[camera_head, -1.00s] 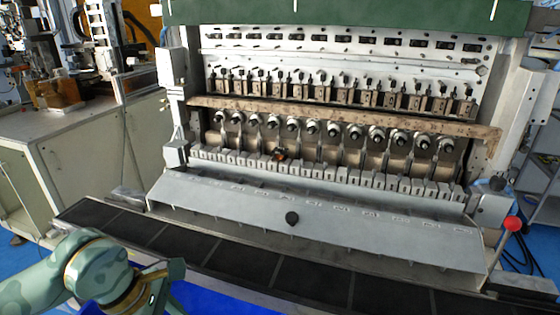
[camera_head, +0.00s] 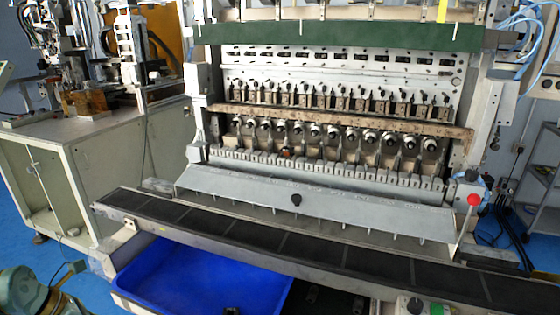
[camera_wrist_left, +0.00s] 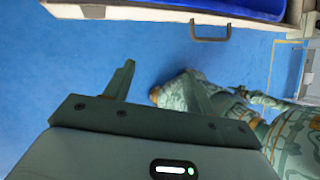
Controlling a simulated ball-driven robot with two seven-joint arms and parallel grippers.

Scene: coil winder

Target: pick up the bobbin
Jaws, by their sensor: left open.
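A small copper-orange piece (camera_head: 286,151), which looks like the bobbin, sits in the row of winding stations of the coil winder (camera_head: 330,198) in the head view. It is too small to make out in detail. My left gripper (camera_wrist_left: 160,68) shows in the left wrist view with its two fingers apart and nothing between them. It hangs over the blue floor, away from the winder. In the head view only part of my left arm shows at the bottom left corner, and its gripper is out of frame. My right gripper is not in view.
A long dark-topped rail (camera_head: 245,243) runs along the winder's front. A blue bin (camera_head: 205,278) sits below it. A pale cabinet (camera_head: 110,160) stands at the left. Blue floor (camera_wrist_left: 60,60) is open below my left gripper.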

